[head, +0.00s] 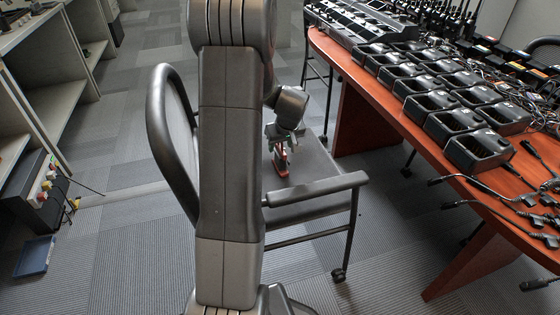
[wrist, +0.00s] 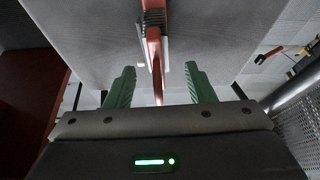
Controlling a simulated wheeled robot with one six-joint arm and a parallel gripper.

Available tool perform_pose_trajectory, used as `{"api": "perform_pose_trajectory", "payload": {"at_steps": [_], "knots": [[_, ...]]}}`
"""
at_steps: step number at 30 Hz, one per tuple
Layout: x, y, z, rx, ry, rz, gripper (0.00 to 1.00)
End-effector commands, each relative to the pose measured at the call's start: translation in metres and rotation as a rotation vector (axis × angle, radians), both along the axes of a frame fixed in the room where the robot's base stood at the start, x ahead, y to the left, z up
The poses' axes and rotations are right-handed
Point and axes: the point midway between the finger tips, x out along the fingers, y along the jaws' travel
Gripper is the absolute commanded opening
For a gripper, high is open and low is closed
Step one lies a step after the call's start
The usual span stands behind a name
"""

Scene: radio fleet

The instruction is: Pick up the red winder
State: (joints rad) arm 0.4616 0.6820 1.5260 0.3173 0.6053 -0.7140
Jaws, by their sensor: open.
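The red winder (head: 281,164) is on the grey seat of a chair in the head view, right under my gripper (head: 281,145). In the wrist view the red winder (wrist: 154,50) shows as a narrow red piece with a dark ribbed part near its top and a pale strip beside it. My gripper (wrist: 156,86) is open there, with one green finger on each side of the winder and a gap to both. The lower end of the winder reaches down between the fingers. Part of the chair is hidden behind my arm in the head view.
The chair has black armrests (head: 318,188) around its seat (head: 315,160). A reddish wooden table (head: 377,94) with several black chargers (head: 477,150) and cables stands at right. Shelves (head: 62,95) stand at left, with a blue tray (head: 36,256) on the carpet. Open carpet lies between.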

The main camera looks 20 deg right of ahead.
Motion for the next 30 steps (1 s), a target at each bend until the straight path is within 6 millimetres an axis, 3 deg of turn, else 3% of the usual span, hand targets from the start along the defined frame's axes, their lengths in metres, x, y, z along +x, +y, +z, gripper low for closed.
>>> {"api": "perform_pose_trajectory", "payload": {"at_steps": [7,15,23,30], "knots": [[0.014,-0.002,-0.038,0.001,0.002,0.000,0.49],[0.016,-0.002,-0.040,0.000,0.000,0.000,0.49],[0.016,-0.002,-0.040,0.000,0.000,0.000,0.00],[0.016,-0.002,-0.039,0.000,-0.001,0.000,0.00]]}}
